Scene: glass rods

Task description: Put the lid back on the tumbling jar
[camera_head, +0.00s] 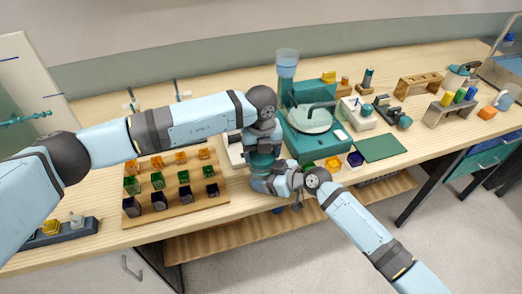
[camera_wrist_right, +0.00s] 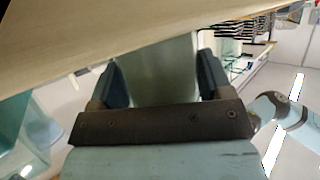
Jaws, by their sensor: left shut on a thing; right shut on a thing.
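My left gripper (camera_head: 262,150) points down at the front edge of the bench, in the middle of the head view, and is shut on the lid, which is mostly hidden. My right gripper (camera_head: 264,183) is just below it, coming from the lower right. In the right wrist view, the right gripper (camera_wrist_right: 163,88) is shut on the pale grey-green tumbling jar (camera_wrist_right: 165,66), with a dark finger on each side. A teal piece (camera_head: 262,162) shows between the two grippers. I cannot tell whether lid and jar touch.
A wooden board (camera_head: 190,208) with several orange, green and dark blocks lies left of the grippers. A teal machine (camera_head: 305,140) stands close behind on the right. A green mat (camera_head: 380,148) and a wooden rack (camera_head: 418,84) are farther right. The floor in front is clear.

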